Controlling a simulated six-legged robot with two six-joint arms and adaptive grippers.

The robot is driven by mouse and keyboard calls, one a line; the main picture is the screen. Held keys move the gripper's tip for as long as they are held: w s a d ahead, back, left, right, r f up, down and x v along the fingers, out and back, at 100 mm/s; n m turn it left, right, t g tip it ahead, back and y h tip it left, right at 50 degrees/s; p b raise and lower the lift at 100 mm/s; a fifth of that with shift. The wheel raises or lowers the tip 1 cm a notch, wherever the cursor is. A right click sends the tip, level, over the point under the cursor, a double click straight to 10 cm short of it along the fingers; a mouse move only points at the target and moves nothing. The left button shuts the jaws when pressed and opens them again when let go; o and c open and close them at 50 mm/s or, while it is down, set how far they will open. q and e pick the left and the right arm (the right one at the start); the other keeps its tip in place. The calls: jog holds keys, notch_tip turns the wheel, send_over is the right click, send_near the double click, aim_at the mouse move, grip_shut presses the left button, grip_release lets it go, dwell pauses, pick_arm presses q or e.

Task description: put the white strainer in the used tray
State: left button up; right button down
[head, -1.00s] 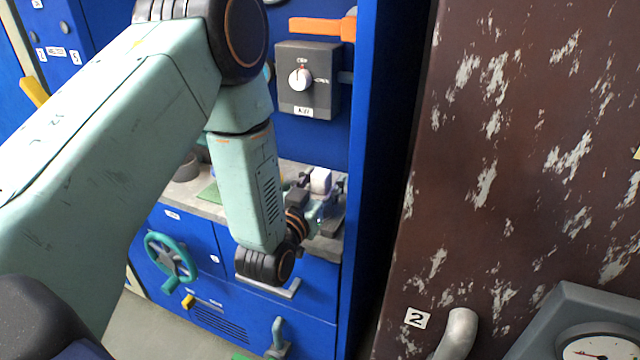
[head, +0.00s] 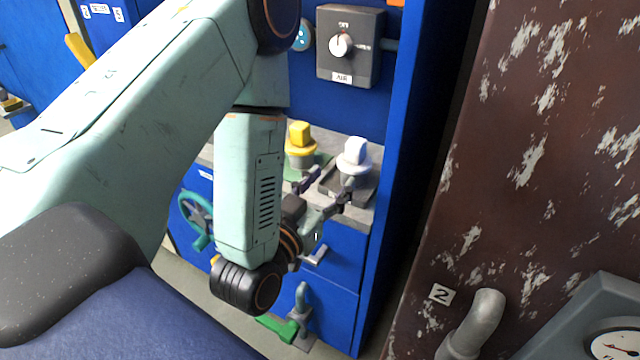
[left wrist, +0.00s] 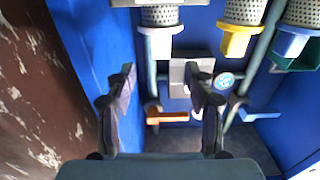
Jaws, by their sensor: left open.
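The white strainer (head: 353,157) stands upright on a dark tray (head: 365,192) at the right end of the grey counter. It also shows in the left wrist view (left wrist: 160,38), upside down, with its mesh body cut by the top edge. My left gripper (head: 328,187) is open and empty, in front of the strainer and slightly below it; its fingers are apart from the strainer in the left wrist view (left wrist: 165,83). No marking shows which tray is the used one. My right gripper is not in view.
A yellow strainer (head: 300,142) stands left of the white one, near a green surface (head: 322,160). A blue strainer (left wrist: 292,38) shows in the left wrist view. The dial box (head: 349,45) is on the blue wall behind. A blue panel edge (head: 405,150) bounds the counter's right side.

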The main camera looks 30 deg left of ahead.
pick_arm(q)
jog(key=s+d+f+g+h, duration=0.1)
jog(key=s+f+g, duration=0.3)
jog(key=f, duration=0.5)
jog(key=s+d+f+g, duration=0.1)
jog(key=s+f+g, duration=0.4)
jog(key=f, duration=0.4)
jog(key=s+f+g, duration=0.4)
jog(key=s, duration=0.5)
jog(key=s+d+f+g, duration=0.1)
jog(key=s+f+g, duration=0.3)
jog(key=s, duration=0.5)
jog(key=shift+f+g, duration=0.2)
jog(key=shift+g, duration=0.3)
jog(key=shift+w+r, duration=0.1)
jog(key=shift+d+r+p, duration=0.1)
jog(key=shift+r+p, duration=0.95)
jog(key=shift+p, duration=0.15)
